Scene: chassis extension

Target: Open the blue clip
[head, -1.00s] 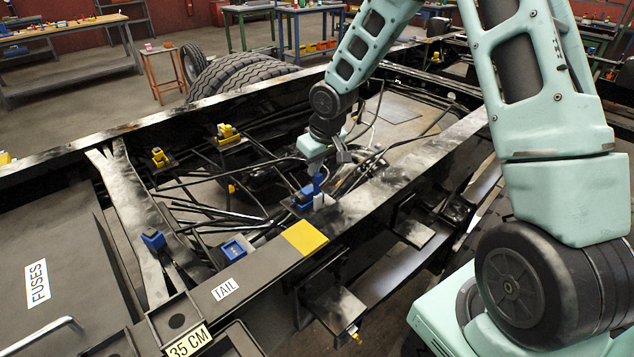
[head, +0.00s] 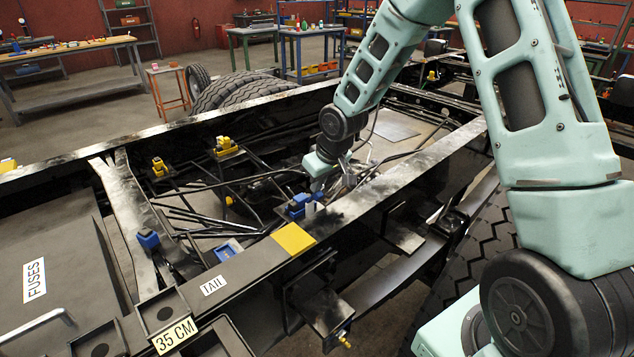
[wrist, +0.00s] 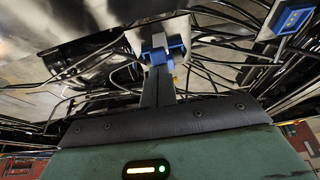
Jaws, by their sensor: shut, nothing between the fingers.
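The blue clip (head: 301,206) sits on the inner side of the near frame rail, beside a pale grey part. In the wrist view the blue clip (wrist: 174,45) is just beyond the fingertips, with a grey piece in its middle. My gripper (head: 319,187) reaches down over the rail from the right, just above and behind the clip. In the wrist view the gripper's fingers (wrist: 158,80) are together and empty, pointing at the clip. Whether they touch it is hard to tell. How far the clip's lever is raised is unclear.
A blue socket (head: 228,250) and another blue connector (head: 148,240) lie to the left. Yellow connectors (head: 226,147) stand farther back. Dark cables cross the frame's interior around my gripper. The near rail (head: 350,205) carries a yellow patch (head: 293,238).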

